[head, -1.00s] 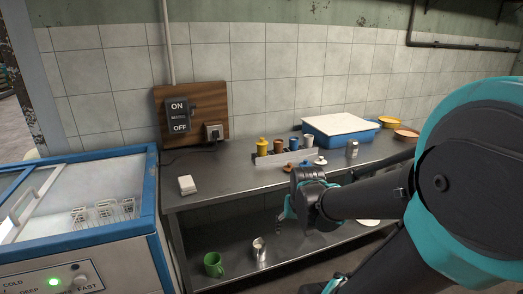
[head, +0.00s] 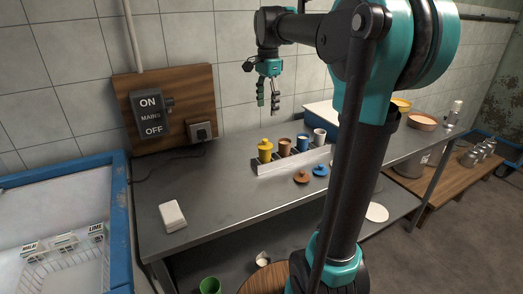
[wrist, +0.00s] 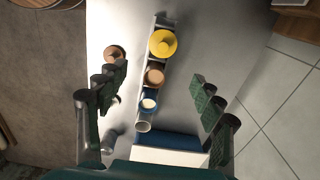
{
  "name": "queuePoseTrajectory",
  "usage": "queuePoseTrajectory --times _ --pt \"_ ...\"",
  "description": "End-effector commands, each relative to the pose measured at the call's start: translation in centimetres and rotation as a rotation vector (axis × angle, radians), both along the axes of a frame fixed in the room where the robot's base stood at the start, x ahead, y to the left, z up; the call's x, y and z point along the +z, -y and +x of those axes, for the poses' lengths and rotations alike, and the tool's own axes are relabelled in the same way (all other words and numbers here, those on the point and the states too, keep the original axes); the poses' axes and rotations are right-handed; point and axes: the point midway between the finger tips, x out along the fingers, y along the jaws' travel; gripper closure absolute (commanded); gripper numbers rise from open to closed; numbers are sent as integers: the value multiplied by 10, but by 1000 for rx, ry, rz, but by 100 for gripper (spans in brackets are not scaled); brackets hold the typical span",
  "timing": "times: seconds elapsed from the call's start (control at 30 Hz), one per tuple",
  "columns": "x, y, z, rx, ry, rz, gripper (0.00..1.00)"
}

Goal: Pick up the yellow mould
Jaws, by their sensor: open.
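The yellow mould (head: 265,151) stands upright with its yellow lid on, at the left end of a metal rack (head: 290,163) on the steel counter. In the wrist view the yellow mould (wrist: 163,43) shows from above, beyond and between my fingers. My gripper (head: 268,102) is open and empty, pointing down, high above the counter and above the row of moulds. In the wrist view my gripper's fingers (wrist: 160,95) are spread wide on both sides of the row. Nothing is between them at finger height.
Brown (head: 284,147), blue (head: 302,144) and white (head: 319,137) moulds stand in the rack beside the yellow one. A white box (head: 172,216) lies on the counter's left. The wall with a switch board (head: 168,108) is behind.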

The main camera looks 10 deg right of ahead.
Motion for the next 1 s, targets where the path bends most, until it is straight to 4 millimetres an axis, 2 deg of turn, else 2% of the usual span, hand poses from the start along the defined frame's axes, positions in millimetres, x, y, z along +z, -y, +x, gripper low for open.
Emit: queuePoseTrajectory --times 0.07,0.17,0.5,0.7,1.0 --pt "2 -1 1 -16 -5 -1 32" --pt "-8 -1 1 -21 -6 -1 32" --pt "-75 -1 1 -19 -5 -1 32" --pt "-107 -1 1 -18 -5 -1 32" --pt "-128 -3 1 -18 -5 -1 32"
